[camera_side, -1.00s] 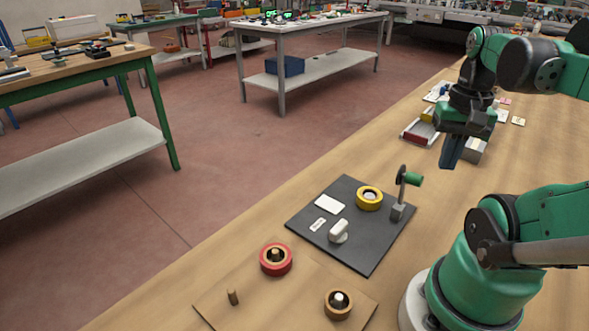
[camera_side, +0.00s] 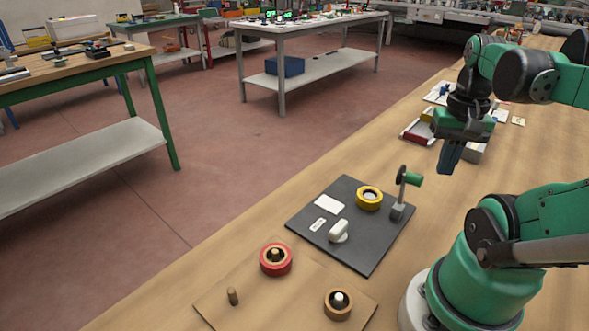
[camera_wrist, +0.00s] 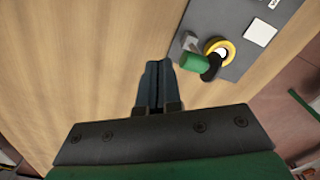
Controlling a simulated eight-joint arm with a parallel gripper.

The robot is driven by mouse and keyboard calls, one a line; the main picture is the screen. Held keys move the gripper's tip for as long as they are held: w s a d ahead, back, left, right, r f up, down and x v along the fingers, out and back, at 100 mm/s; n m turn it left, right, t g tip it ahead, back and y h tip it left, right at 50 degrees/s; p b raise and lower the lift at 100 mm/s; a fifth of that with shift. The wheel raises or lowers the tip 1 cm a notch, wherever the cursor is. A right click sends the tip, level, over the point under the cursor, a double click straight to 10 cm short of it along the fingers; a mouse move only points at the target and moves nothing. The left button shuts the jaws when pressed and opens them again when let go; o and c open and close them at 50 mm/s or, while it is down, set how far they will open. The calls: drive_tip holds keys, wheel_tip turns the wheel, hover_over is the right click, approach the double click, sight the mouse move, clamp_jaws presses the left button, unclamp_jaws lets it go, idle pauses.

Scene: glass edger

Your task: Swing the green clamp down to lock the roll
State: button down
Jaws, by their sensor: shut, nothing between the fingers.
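The clamp (camera_side: 402,190) stands upright at the right corner of the dark plate (camera_side: 371,244), with a green handle (camera_side: 414,179) at its top pointing right. The yellow roll (camera_side: 369,199) sits on the plate beside the clamp. My gripper (camera_side: 449,166) is shut and empty, above the table to the right of and apart from the clamp. Its fingers also show in the wrist view (camera_wrist: 154,66).
A white rounded piece (camera_side: 338,232) and white labels (camera_side: 329,205) are on the plate. A red roll (camera_side: 276,259), a tan roll (camera_side: 338,304) and a bare peg (camera_side: 232,297) are on a board in front. A tray (camera_side: 419,132) lies behind my gripper. Table between gripper and plate is clear.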

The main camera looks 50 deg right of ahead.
sight(404, 172)
drive_tip(key=shift+f, duration=2.95)
drive_tip(key=shift+w, duration=0.2)
drive_tip(key=shift+w+r, duration=0.15)
drive_tip(key=shift+w, duration=0.8)
drive_tip(key=shift+w+r, duration=0.2)
drive_tip(key=shift+w, duration=0.8)
drive_tip(key=shift+w+r, duration=0.15)
drive_tip(key=shift+w, duration=0.8)
drive_tip(key=shift+r, duration=3.5)
